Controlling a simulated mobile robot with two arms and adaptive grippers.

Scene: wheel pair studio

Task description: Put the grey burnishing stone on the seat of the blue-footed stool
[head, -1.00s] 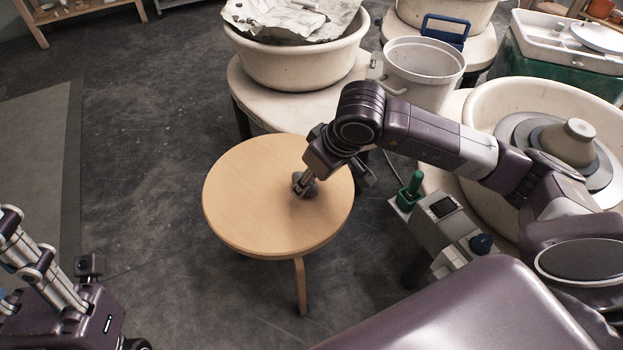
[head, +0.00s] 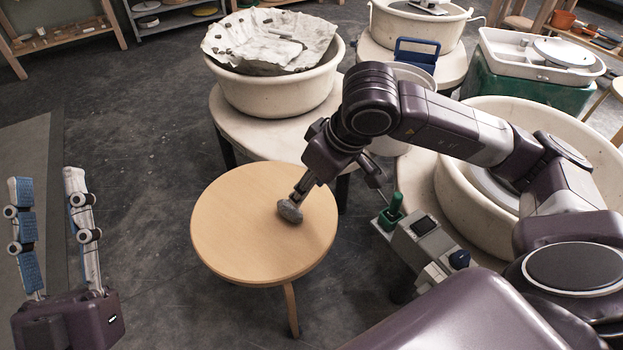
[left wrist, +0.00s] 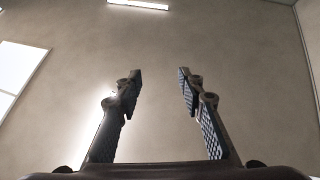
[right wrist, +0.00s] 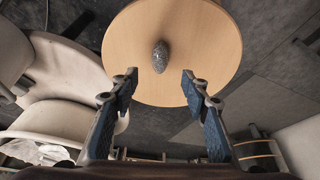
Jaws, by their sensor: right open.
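The grey burnishing stone (head: 290,211) lies on the round wooden seat (head: 240,245) of a stool. It also shows in the right wrist view (right wrist: 160,56), on the seat and beyond the fingertips. My right gripper (right wrist: 160,80) is open and empty, apart from the stone; in the head view its fingers are partly hidden and seem just above the stone. My left gripper (head: 48,185) is open and empty, raised at the lower left. In the left wrist view its open fingers (left wrist: 157,75) point at a bare wall. The colour of the stool's feet cannot be told.
A cream basin (head: 275,90) with a crumpled sheet stands on a round table behind the stool. A grey control box with a green knob (head: 392,208) and a large cream basin (head: 455,190) are to the right. The floor left of the stool is clear.

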